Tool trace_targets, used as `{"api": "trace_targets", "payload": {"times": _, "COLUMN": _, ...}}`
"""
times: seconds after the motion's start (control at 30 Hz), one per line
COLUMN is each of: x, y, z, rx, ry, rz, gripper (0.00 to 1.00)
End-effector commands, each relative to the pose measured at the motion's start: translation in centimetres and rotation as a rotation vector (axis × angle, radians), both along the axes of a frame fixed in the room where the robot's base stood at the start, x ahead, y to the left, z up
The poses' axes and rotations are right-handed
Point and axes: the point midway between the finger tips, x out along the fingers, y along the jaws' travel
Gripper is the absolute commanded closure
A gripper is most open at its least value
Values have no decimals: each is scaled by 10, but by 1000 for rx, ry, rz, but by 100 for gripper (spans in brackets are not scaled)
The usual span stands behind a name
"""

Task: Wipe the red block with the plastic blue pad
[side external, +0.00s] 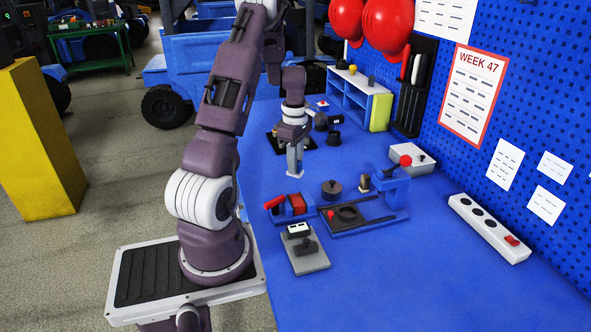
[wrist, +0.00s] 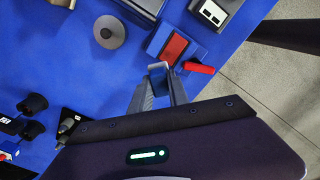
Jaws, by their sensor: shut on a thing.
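The red block (side external: 298,203) sits in a small blue fixture (side external: 284,212) with a red handle (side external: 275,202). In the wrist view the red block (wrist: 173,48) lies just beyond my fingertips, with the red handle (wrist: 199,68) to its right. My gripper (side external: 295,170) points down above the blue table, behind the fixture in the side view and apart from the block. In the wrist view my gripper (wrist: 159,82) is shut on a small blue piece, which looks like the blue pad (wrist: 158,67). The fingers hide part of the pad.
A grey device (side external: 304,250) stands in front. Dark items (side external: 333,135) stand behind my gripper. A power strip (side external: 490,228) lies at the right; the front table is clear.

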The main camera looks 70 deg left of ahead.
Motion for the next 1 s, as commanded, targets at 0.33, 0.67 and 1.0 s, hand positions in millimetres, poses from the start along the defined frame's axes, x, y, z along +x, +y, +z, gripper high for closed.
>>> {"api": "trace_targets", "payload": {"times": 0.33, "x": 0, "y": 0, "z": 21, "rx": 0, "ry": 0, "rz": -1, "gripper": 100}}
{"api": "trace_targets", "payload": {"times": 0.67, "x": 0, "y": 0, "z": 21, "rx": 0, "ry": 0, "rz": 0, "gripper": 100}}
{"api": "trace_targets", "payload": {"times": 1.0, "x": 0, "y": -1, "z": 19, "rx": -1, "ry": 1, "rz": 0, "gripper": 100}}
